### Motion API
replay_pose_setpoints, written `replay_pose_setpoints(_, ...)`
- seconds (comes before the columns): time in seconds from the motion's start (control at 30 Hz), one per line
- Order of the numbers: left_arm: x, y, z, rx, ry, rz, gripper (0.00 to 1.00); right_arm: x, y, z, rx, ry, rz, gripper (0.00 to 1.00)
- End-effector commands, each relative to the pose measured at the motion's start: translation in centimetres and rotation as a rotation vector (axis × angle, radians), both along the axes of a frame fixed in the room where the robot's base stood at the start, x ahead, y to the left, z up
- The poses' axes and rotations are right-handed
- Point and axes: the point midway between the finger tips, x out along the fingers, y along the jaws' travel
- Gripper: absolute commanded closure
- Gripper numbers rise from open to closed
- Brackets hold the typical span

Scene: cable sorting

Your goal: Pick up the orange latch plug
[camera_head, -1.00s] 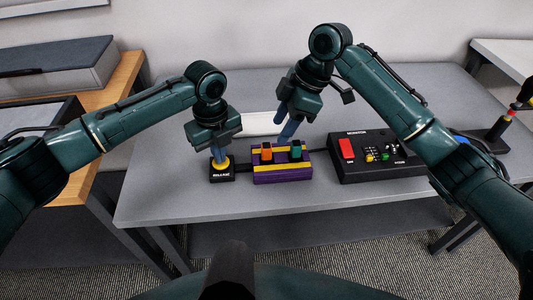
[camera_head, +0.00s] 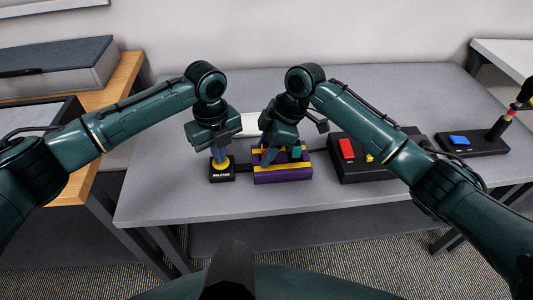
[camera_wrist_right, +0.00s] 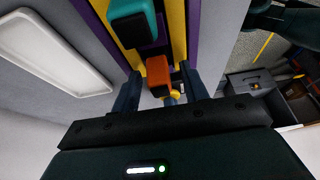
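The orange latch plug (camera_wrist_right: 157,70) stands in the purple and yellow block (camera_head: 283,175), beside a teal plug (camera_head: 297,152). The teal plug also shows in the right wrist view (camera_wrist_right: 133,22). My right gripper (camera_head: 267,158) is open over the block. In the right wrist view its two fingers (camera_wrist_right: 160,76) lie on either side of the orange plug, with gaps visible. In the head view those fingers hide most of the orange plug.
A black control box (camera_head: 347,170) with a red switch stands right of the block. Another black box (camera_head: 470,146) with a blue button is further right. A white tray (camera_wrist_right: 55,55) lies behind the block. The front table strip is clear.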

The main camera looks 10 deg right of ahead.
Motion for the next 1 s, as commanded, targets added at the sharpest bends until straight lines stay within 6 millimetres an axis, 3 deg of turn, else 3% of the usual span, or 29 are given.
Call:
replay_pose_setpoints(0.53, -0.1, 0.0, -0.1, 0.001, 0.003, 0.0, 1.0, 0.0, 0.0, 0.0, 0.0, 0.0, 0.0, 1.0)
replay_pose_setpoints(0.8, -0.1, 0.0, -0.1, 0.001, 0.003, 0.0, 1.0, 0.0, 0.0, 0.4, 0.001, -0.001, 0.001, 1.0)
replay_pose_setpoints(1.0, -0.1, 0.0, -0.1, 0.0, 0.001, 0.0, 1.0, 0.1, 0.0, 3.4, 0.001, -0.006, 0.001, 1.0)
